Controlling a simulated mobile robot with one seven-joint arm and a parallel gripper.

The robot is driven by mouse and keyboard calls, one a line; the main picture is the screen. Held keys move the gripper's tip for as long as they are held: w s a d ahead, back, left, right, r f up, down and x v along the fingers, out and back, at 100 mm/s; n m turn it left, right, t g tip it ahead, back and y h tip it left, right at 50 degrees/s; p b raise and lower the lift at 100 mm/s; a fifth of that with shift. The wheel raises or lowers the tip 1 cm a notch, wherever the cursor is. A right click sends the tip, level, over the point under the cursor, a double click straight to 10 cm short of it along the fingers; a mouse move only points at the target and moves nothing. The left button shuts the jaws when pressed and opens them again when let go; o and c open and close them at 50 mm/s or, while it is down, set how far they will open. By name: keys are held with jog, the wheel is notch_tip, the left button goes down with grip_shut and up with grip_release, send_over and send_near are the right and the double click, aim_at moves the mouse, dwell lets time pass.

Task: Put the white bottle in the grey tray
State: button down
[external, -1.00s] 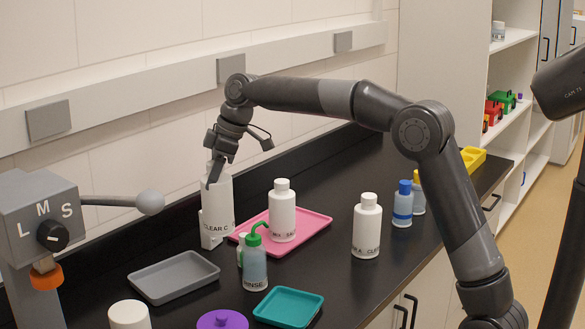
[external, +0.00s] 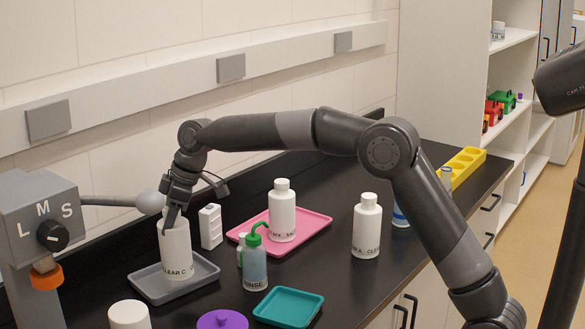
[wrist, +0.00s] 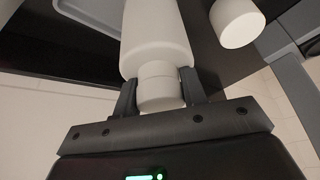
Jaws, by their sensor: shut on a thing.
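The white bottle (external: 175,250), labelled "CLEAR C", is upright over the middle of the grey tray (external: 206,270). Its base appears at the tray's floor, but I cannot tell whether it touches. My gripper (external: 172,222) is shut on the bottle's cap end from above. In the wrist view, the fingers of my gripper (wrist: 157,92) are on both sides of the bottle's cap, and the white bottle body (wrist: 153,40) extends away from them. The tray's far side is partly hidden by the bottle.
A round-ended lever (external: 150,202) stands close behind the bottle. A white block (external: 210,227) is right of it. A green-topped rinse bottle (external: 254,265), teal tray (external: 288,308), purple lid (external: 222,320) and white cap (external: 128,315) are nearby. A pink tray (external: 312,226) holds another white bottle (external: 282,212).

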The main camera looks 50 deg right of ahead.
aim_at(172, 235)
jog(key=shift+f, duration=1.85)
jog(key=shift+f, duration=0.15)
jog(key=c, duration=0.9)
grip_release()
